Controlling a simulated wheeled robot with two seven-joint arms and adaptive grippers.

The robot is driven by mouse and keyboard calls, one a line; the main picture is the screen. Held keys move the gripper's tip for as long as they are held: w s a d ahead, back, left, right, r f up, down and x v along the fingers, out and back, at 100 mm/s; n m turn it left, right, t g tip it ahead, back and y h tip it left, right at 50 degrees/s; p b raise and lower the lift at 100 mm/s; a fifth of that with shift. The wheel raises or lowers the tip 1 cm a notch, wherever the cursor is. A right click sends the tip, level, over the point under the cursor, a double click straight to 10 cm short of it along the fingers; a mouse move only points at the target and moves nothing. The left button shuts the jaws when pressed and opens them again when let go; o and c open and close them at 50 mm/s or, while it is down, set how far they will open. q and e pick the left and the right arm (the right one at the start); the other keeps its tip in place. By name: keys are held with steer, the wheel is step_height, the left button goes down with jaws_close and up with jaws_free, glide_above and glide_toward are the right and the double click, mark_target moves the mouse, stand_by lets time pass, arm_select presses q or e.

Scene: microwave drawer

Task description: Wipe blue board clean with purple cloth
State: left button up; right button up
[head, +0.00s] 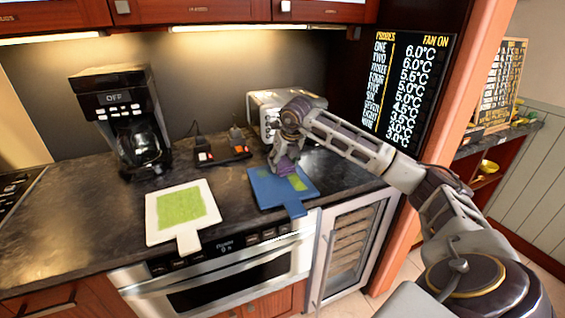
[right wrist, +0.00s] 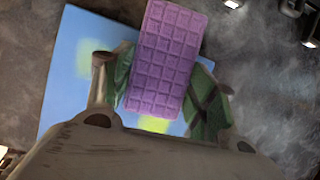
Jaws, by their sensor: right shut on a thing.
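The blue board (head: 266,192) lies on the dark counter with its handle toward the front edge. Green-yellow smears show on it, one to the right of the cloth (head: 298,183). My right gripper (head: 286,166) points down over the board, shut on the purple cloth (head: 287,169). In the right wrist view the purple cloth (right wrist: 166,62) has a grid pattern and sits between the two fingers, over the blue board (right wrist: 75,70). A yellow-green patch (right wrist: 155,124) shows below the cloth there. I cannot tell whether the cloth touches the board. My left gripper is not in view.
A white board (head: 155,224) with a green patch lies to the left on the counter. A coffee maker (head: 122,115) stands at the back left, and a silver toaster (head: 262,108) stands behind my right gripper. Small dark items with red lights (head: 221,155) lie between them.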

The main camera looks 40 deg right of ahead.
mark_target(287, 169)
steer(key=shift+s+f, duration=0.15)
steer(key=shift+s+a+b, duration=0.3)
steer(key=shift+s+b, duration=0.15)
steer(key=shift+s, duration=0.45)
steer(key=shift+s, duration=0.1)
steer(key=shift+s+a+b, duration=0.35)
steer(key=shift+s+b, duration=0.2)
steer(key=shift+s, duration=0.3)
steer(key=shift+s, duration=0.1)
steer(key=shift+s+a+b, duration=0.2)
steer(key=shift+s+b, duration=0.2)
steer(key=shift+s, duration=0.1)
steer(key=shift+s+a+b, duration=0.15)
steer(key=shift+s+b, duration=0.2)
steer(key=shift+s, duration=0.15)
steer(key=shift+s, duration=0.15)
